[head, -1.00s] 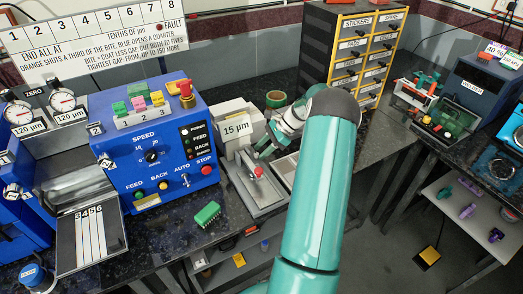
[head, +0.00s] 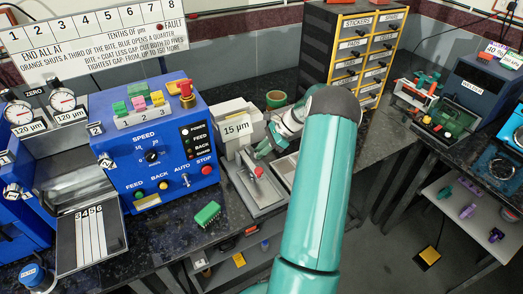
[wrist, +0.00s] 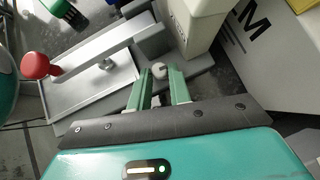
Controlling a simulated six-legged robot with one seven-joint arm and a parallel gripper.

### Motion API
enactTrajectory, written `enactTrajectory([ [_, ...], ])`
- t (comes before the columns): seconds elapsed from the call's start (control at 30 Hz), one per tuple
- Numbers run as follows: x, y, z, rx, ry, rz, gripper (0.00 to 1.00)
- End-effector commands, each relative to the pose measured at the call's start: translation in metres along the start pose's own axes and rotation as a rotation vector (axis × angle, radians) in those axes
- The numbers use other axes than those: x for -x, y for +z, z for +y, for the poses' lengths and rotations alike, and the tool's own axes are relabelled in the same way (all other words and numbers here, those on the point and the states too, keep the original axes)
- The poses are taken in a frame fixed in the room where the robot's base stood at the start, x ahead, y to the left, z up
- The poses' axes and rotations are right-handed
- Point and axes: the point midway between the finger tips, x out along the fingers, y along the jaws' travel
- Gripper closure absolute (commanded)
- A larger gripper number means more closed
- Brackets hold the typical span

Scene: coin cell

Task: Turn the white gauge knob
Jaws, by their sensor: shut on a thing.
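The gauge is a grey stand with a display (head: 237,128) reading 15 µm, on the dark bench in the head view. Its small white knob (wrist: 159,70) shows in the wrist view between my green fingertips. My gripper (wrist: 160,82) is shut on the knob, with one finger on each side. In the head view my arm and wrist hide most of the grip, and the knob cannot be made out there.
A red-ball lever (wrist: 36,65) stands over the gauge's grey base plate (wrist: 88,97), left of my fingers. A blue control box (head: 155,150) is left of the gauge. A green block (head: 207,214) lies in front. A drawer cabinet (head: 352,50) stands behind.

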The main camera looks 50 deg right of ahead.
Motion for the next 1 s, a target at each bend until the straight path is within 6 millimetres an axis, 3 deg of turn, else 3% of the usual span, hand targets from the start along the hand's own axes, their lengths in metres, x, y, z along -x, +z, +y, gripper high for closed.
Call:
enactTrajectory([
  [1.0, -0.003, 0.003, 0.013, -0.485, -0.486, 0.002, 1.0],
])
